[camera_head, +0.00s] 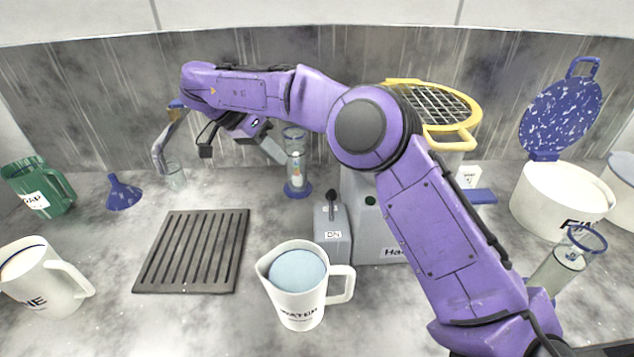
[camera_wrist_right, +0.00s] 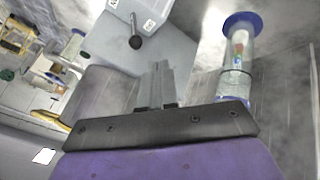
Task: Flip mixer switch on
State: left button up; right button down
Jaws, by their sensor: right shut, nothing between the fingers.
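The mixer switch is a grey box (camera_head: 333,248) with a black ball-topped lever (camera_head: 331,196). An "ON" label is on its near side and another small label lies behind the lever. The box stands in front of the grey mixer body (camera_head: 372,225), which has a green button and a yellow grated lid (camera_head: 440,108). My right gripper (camera_head: 282,158) is shut and empty, above and left of the lever, apart from it. In the right wrist view the shut fingers (camera_wrist_right: 158,70) point toward the box, beside the lever (camera_wrist_right: 136,41). My left gripper is out of view.
A glass cylinder (camera_head: 297,172) with a blue base stands close to my right gripper. A white water jug (camera_head: 297,304) stands before the switch box. A dark slotted mat (camera_head: 192,251) lies left. A white bin with a speckled blue lid (camera_head: 562,113) stands right.

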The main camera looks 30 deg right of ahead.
aim_at(331, 203)
jog(key=shift+s+d+r+x, duration=0.15)
jog(key=shift+s+x, duration=0.25)
jog(key=shift+x, duration=1.55)
jog(key=shift+s+d+r+x, duration=0.1)
jog(key=shift+s+r+x, duration=0.25)
jog(key=shift+x, duration=1.6)
jog(key=shift+s+d+r+x, duration=0.1)
jog(key=shift+s+x, duration=0.3)
jog(key=shift+x, duration=1.55)
